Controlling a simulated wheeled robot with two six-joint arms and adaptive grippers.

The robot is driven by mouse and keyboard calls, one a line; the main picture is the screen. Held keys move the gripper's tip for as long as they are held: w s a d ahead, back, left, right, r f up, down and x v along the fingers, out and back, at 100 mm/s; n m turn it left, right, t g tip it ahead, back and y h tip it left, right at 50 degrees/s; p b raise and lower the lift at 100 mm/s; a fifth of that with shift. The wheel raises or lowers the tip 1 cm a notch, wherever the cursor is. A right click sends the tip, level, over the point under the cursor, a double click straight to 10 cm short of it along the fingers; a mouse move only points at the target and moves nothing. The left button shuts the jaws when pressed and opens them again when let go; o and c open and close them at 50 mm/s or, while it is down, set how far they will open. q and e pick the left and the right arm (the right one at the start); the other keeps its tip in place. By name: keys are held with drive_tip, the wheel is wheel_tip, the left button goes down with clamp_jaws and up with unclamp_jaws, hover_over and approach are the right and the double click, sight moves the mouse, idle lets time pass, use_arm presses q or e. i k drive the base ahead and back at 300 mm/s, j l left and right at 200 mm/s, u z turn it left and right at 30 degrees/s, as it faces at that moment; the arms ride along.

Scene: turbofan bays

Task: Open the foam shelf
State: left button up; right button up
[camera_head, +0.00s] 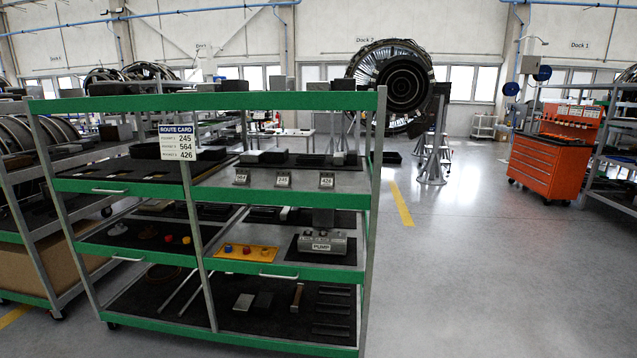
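A green-edged rack (230,102) stands in front of me, left of centre. Its green shelf fronts carry pale bar handles: one on the upper left front (110,190), one on the middle left front (128,259) and one on the middle right front (279,275). Dark foam-like sheets line several shelves. The bottom right one (330,310) has slots cut in it and holds a few small blocks and a tool. No label tells which is the foam shelf. All fronts look flush with the rack, none pulled out. Neither of my grippers is in view.
A route card (176,143) reading 245, 564, 426 hangs on the rack. A grey block marked PUMP (322,245) sits on the middle shelf. Another rack stands at the left. An orange tool cabinet (545,165) and an engine (400,85) stand farther back.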

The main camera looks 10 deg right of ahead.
sight(143, 174)
drive_tip(key=i+j+u, duration=0.1)
drive_tip(key=u, duration=0.35)
drive_tip(key=i+u, duration=0.3)
drive_tip(key=u, duration=0.15)
drive_tip(key=i+u, duration=0.2)
drive_tip(key=u, duration=0.25)
